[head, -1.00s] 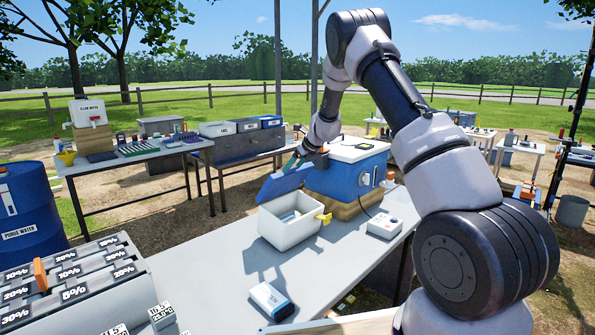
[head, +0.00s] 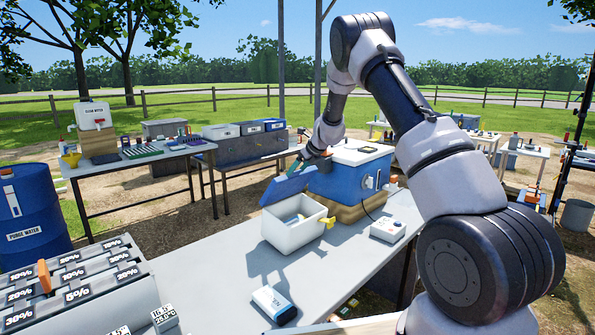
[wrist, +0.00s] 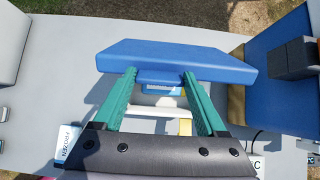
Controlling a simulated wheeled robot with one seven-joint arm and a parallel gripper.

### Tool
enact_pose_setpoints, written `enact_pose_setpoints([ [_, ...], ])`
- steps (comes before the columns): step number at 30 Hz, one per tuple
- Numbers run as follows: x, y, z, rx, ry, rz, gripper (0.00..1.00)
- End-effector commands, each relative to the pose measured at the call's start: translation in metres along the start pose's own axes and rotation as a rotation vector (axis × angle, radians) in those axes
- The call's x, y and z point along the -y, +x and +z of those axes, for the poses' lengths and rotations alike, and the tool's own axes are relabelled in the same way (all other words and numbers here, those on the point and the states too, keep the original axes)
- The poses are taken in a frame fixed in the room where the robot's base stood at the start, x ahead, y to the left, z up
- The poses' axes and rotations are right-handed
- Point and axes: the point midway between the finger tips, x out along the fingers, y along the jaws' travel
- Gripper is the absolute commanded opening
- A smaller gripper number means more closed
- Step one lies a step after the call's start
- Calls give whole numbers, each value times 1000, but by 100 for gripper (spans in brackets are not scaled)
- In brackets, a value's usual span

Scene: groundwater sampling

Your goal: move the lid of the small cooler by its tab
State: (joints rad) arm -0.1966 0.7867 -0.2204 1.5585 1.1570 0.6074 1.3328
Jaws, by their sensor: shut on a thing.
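The small cooler (head: 290,235) is a white box on the grey table. Some blue and pale things show inside the cooler, too small to make out. In the wrist view the lid (wrist: 175,58) lies ahead of my gripper (wrist: 160,79). The green fingers are shut on the lid's blue tab, one finger at each side of it. In the head view my gripper (head: 297,165) is at the lid's upper edge, with the fingers partly hidden.
A big blue cooler (head: 340,182) with a white top stands close behind to the right. A grey box (head: 388,229) sits right of the small cooler; a blue-and-white carton (head: 273,304) lies in front. The table's middle left is clear.

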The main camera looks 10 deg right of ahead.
Motion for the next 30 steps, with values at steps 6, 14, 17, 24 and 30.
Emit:
enact_pose_setpoints([
  [6, 0, 0, 0, 1, 4, 1, 0],
  [14, 0, 0, 0, 0, 2, 0, 100],
  [17, 0, -2, 0, 1, 2, 0, 100],
  [24, 1, -35, 1, 3, 1, -2, 100],
  [30, 1, -76, 1, 3, 2, -2, 100],
])
